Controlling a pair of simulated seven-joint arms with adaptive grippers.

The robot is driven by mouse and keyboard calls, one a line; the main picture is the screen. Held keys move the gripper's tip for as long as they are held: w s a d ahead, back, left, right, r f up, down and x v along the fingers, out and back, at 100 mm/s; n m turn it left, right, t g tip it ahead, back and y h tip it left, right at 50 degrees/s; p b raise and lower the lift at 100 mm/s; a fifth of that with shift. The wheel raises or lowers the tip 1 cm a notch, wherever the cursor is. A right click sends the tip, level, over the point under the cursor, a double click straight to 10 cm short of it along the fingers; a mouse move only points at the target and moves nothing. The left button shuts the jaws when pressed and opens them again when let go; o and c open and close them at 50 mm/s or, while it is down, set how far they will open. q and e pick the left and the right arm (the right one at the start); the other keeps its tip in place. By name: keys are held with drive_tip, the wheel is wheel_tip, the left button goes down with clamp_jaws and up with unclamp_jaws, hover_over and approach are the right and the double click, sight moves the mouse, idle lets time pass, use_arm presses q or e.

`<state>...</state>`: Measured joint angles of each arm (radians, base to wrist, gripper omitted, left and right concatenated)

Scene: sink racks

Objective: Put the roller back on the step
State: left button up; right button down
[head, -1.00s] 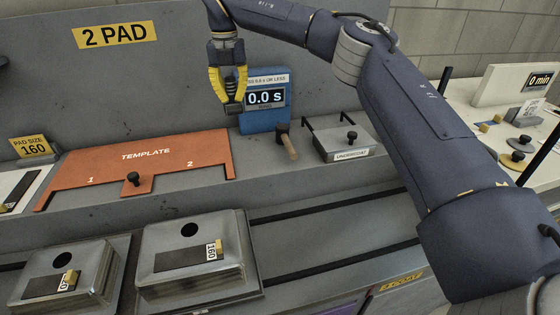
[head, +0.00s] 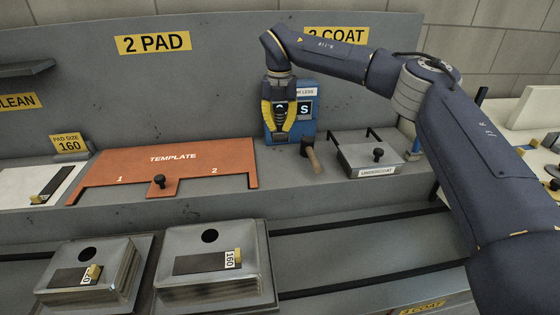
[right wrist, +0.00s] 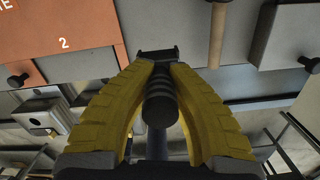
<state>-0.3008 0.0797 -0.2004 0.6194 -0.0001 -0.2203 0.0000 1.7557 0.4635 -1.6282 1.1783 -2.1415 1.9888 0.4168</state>
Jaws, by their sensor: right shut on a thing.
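My right gripper (head: 280,136) hangs pointing down in front of the blue timer box. Its yellow fingers are shut on a dark tool, which I take to be the roller. In the right wrist view the roller (right wrist: 160,106) shows a ribbed dark grip between the fingers and a short black crosswise part at the fingertips. The step (head: 330,176) is the grey ledge below. The roller looks just above or at the ledge; I cannot tell if it touches. My left gripper is out of view.
A wooden-handled tool with a dark head (head: 312,158) lies close right of the gripper. The undercoat tray (head: 362,158) is farther right. The orange template (head: 205,162) is left, the blue timer box (head: 308,92) behind. Two metal pad boxes (head: 212,262) stand in front.

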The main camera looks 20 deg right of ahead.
wheel_tip(320, 180, down, 13)
drive_tip(key=shift+r, duration=0.15)
idle(0.5)
drive_tip(key=c, duration=1.8)
unclamp_jaws()
drive_tip(key=shift+c, duration=0.2)
drive_tip(key=o, duration=0.4)
drive_tip(key=r, duration=1.2)
drive_tip(key=shift+s+a, duration=0.1)
drive_tip(key=shift+s, duration=0.3)
